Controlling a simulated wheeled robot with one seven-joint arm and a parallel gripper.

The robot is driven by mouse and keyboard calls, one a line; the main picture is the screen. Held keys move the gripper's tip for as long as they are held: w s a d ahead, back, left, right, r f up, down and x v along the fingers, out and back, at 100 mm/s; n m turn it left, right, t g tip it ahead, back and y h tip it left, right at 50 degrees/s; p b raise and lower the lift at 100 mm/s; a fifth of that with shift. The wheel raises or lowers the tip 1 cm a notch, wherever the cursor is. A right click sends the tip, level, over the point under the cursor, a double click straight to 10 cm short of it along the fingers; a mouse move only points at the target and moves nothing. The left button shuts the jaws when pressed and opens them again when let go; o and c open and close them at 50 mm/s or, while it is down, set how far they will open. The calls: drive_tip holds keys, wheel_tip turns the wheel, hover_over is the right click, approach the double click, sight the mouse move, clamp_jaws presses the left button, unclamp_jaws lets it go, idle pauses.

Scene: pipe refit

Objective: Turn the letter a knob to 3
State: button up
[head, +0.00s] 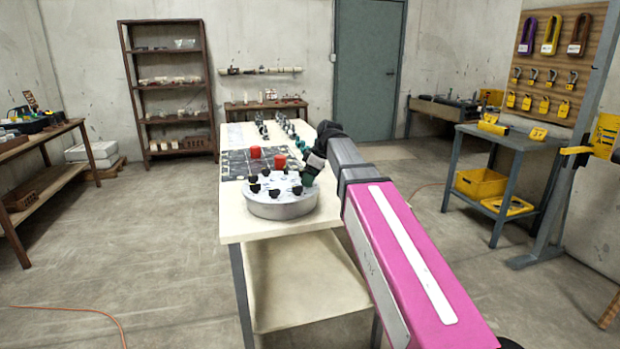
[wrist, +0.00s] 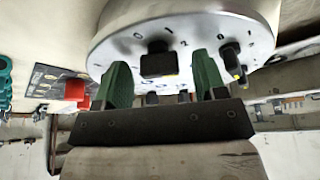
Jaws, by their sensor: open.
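A round, light grey dial panel (head: 282,210) stands on the near end of the white table. It carries several black knobs and also shows in the wrist view (wrist: 125,35), with printed numbers around its knobs. My gripper (head: 307,178) is at the panel's far right side, partly hidden by my arm. In the wrist view my gripper (wrist: 159,62) has its two green fingers apart. A black knob (wrist: 158,64) appears between them, with gaps on both sides. Another black knob (wrist: 232,62) with a yellow mark is to the right. I cannot read any knob's letter.
Two red objects (head: 281,160) stand on a dark patterned mat (head: 234,166) just behind the panel. Small items stand farther back on the table (head: 232,226). A blue-grey bench (head: 512,143) is to the right, with open floor between.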

drive_tip(key=shift+c, duration=0.3)
drive_tip(key=c, duration=0.9)
drive_tip(key=shift+o, duration=0.2)
drive_tip(key=shift+m, duration=0.4)
drive_tip(key=m+t, duration=0.1)
drive_tip(key=m, duration=0.1)
drive_tip(key=m+t+h, duration=0.1)
drive_tip(key=m, duration=0.2)
drive_tip(key=shift+s+m, duration=0.15)
drive_tip(key=shift+m, duration=0.15)
drive_tip(key=m+h, duration=0.1)
drive_tip(key=m, duration=0.1)
drive_tip(key=m+t, duration=0.1)
drive_tip(key=m, duration=0.2)
drive_tip(key=shift+a+h, duration=0.1)
drive_tip(key=shift+h, duration=0.3)
drive_tip(key=shift+m, duration=0.4)
drive_tip(key=o, duration=0.9)
drive_tip(key=shift+r, duration=0.1)
